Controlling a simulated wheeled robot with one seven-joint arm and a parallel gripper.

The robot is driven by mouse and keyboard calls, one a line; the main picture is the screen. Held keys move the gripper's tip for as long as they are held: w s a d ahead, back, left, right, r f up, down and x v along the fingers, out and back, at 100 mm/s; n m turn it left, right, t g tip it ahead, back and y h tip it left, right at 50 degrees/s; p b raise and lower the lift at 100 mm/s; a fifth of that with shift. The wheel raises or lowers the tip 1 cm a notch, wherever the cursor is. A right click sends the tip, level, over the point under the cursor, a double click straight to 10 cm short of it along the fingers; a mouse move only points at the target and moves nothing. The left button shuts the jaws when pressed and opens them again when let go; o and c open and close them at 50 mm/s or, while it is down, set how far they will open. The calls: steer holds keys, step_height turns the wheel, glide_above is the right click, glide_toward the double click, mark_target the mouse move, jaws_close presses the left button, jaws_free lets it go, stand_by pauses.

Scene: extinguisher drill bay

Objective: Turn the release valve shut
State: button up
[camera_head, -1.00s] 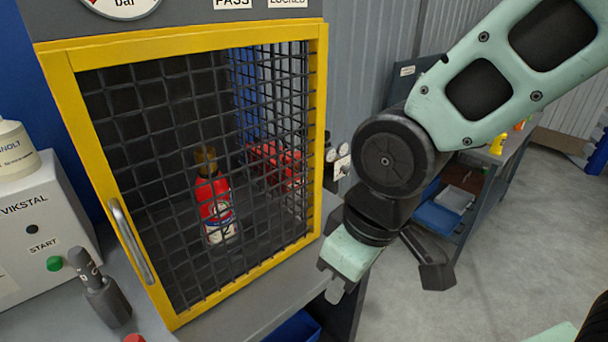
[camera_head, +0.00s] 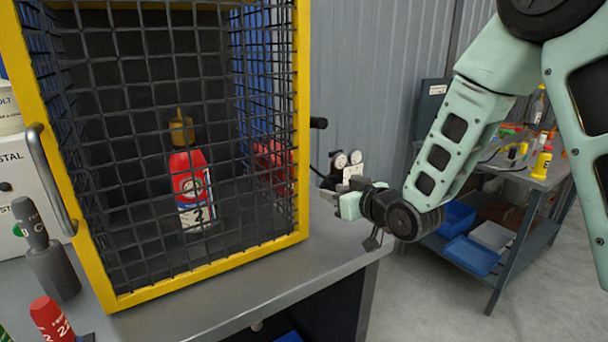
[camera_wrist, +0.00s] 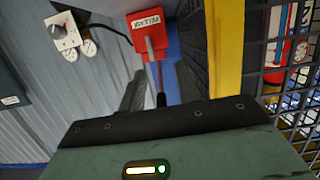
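The release valve appears in the wrist view as a red block (camera_wrist: 150,30) with an upside-down label. A thin lever comes out of it and ends in a black grip (camera_wrist: 161,100). In the head view the valve's red body (camera_head: 268,165) shows through the cage mesh, and a black knob (camera_head: 318,123) sticks out beside the cage's right edge. My gripper (camera_head: 328,190) is low at the right of the cage, below that knob. In the wrist view its two grey fingers (camera_wrist: 161,86) are apart, with the lever's end between them in the picture. Contact cannot be told.
A yellow-framed mesh cage (camera_head: 300,110) holds a red extinguisher (camera_head: 190,185) on the grey bench (camera_head: 250,285). Gauges (camera_head: 347,160) stand just behind my gripper. A shelf table (camera_head: 540,175) is at the right. Open floor (camera_head: 410,300) lies between.

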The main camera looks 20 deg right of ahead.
steer(key=w+a+t+p, duration=0.1)
steer(key=w+a+t, duration=0.1)
steer(key=w, duration=1.6)
steer(key=shift+a+f+t+y, duration=0.15)
steer(key=shift+a+t+y, duration=0.15)
steer(key=shift+a, duration=0.2)
steer(key=shift+c, duration=0.3)
jaws_close()
